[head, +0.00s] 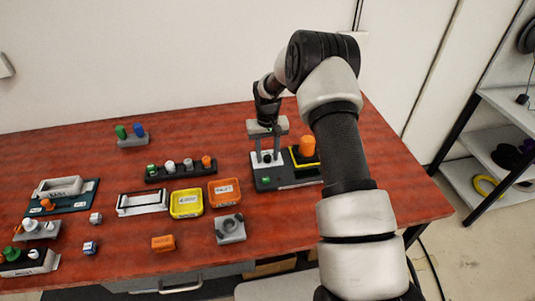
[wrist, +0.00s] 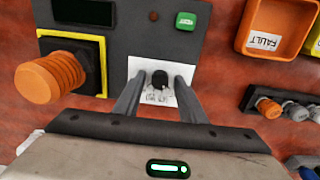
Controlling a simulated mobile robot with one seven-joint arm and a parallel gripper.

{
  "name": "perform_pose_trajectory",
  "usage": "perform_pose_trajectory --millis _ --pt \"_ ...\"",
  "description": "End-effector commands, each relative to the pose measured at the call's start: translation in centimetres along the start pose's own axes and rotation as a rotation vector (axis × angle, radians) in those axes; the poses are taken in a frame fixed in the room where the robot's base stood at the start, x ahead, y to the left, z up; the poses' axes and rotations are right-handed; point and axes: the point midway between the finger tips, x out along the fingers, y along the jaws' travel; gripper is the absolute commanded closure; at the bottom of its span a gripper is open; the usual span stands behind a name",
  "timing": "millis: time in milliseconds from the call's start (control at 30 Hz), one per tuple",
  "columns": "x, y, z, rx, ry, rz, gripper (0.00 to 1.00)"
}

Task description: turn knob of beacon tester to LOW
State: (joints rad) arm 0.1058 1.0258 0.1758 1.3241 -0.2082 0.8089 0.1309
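The beacon tester (head: 290,183) is a dark grey box on the right of the table; its panel also shows in the wrist view (wrist: 150,42). Its small black knob (wrist: 160,80) sits on a white label plate whose printed marks are too blurred to read. I cannot tell which setting the knob points to. My gripper (head: 267,156) is above the tester, pointing down at the plate. In the wrist view its fingers (wrist: 158,86) stand on either side of the knob, with white plate showing between them and it. The gripper is open and holds nothing.
On the tester, an orange ribbed cylinder (wrist: 50,78) stands on a yellow-edged square beside my gripper, near a green button (wrist: 186,20). An orange FAULT tray (head: 225,193), a yellow tray (head: 187,204) and a rack of cylinders (head: 180,170) lie to the left.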

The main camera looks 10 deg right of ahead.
Motion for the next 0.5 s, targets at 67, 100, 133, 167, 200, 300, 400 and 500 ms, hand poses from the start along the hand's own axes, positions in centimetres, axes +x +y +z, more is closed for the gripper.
perform_pose_trajectory --millis 67,100,133,167,200,300,400,500 --pt "-0.02 0.00 0.00 0.000 0.000 0.000 0.77" --pt "-0.02 0.00 0.01 0.000 0.000 0.000 0.84" --pt "-0.02 0.00 0.01 0.000 0.000 0.000 0.89" --pt "-0.03 0.00 0.01 0.000 0.000 0.000 0.94" --pt "-0.03 0.00 0.01 0.000 0.000 0.000 1.00" --pt "-0.02 0.00 0.01 0.001 0.000 0.000 1.00" --pt "0.03 0.01 0.01 0.013 0.000 0.000 1.00" --pt "0.11 0.03 0.00 0.040 0.000 0.001 1.00"
